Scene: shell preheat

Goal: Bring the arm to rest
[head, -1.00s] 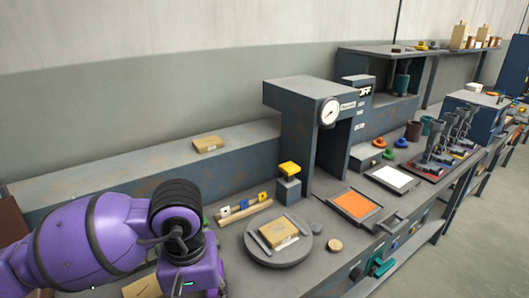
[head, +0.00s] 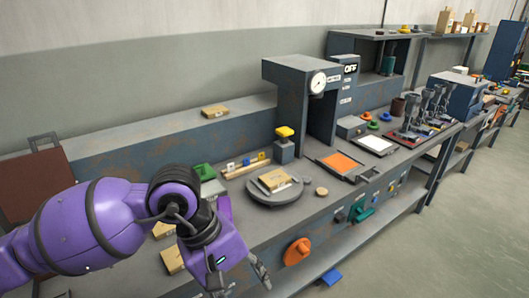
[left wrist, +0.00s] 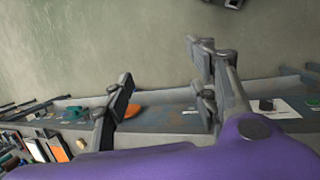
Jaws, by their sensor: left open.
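My purple left arm comes in from the left in the head view. Its gripper (head: 240,279) hangs at the lower edge, in front of the bench, and is partly cut off by the frame. In the left wrist view the two dark fingers of the gripper (left wrist: 160,100) stand wide apart with nothing between them. The floor and the bench front show behind them. My right gripper is in neither view.
The grey bench (head: 300,215) runs diagonally to the right. On it are a round plate (head: 273,200) with a tan block, an orange panel (head: 341,162) and a press (head: 290,105) with a gauge. An orange knob (head: 297,251) juts from the front. Floor on the right is clear.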

